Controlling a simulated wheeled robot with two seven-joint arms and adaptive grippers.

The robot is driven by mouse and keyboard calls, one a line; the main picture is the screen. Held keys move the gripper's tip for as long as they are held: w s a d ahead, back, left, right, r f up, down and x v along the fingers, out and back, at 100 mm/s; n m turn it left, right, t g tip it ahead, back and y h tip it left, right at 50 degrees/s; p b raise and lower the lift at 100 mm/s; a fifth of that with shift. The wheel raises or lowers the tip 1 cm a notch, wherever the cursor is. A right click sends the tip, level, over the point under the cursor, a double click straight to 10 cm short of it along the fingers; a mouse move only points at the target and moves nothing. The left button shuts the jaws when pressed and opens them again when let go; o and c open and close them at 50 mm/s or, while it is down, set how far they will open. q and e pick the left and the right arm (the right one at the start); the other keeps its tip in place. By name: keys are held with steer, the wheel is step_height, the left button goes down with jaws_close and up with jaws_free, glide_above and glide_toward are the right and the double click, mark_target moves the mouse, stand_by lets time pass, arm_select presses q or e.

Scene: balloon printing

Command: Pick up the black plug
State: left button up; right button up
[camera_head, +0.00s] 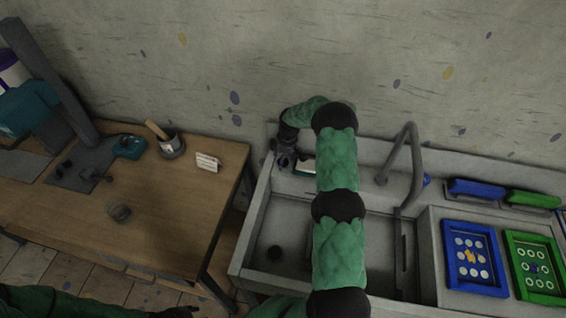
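My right arm reaches up over the sink (376,228) and bends left at the top. Its dark gripper (286,158) points down at the sink's back left ledge. The black plug cannot be told apart there from the dark fingers, and I cannot see whether they are open or hold anything. A round dark spot (275,253) lies on the sink floor at the left; I cannot tell whether it is the drain or a plug. My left arm lies low along the bottom left edge. A dark part at its end, perhaps the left gripper (181,312), is cut off by the frame.
A small white and teal object (306,167) sits beside the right gripper. A grey faucet (411,160) stands right of the arm. Blue (475,258) and green (535,268) framed trays lie farther right.

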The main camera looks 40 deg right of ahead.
steer(key=shift+f, duration=0.3)
steer(key=shift+c, duration=0.3)
steer(key=c, duration=1.2)
steer(key=shift+o, duration=0.2)
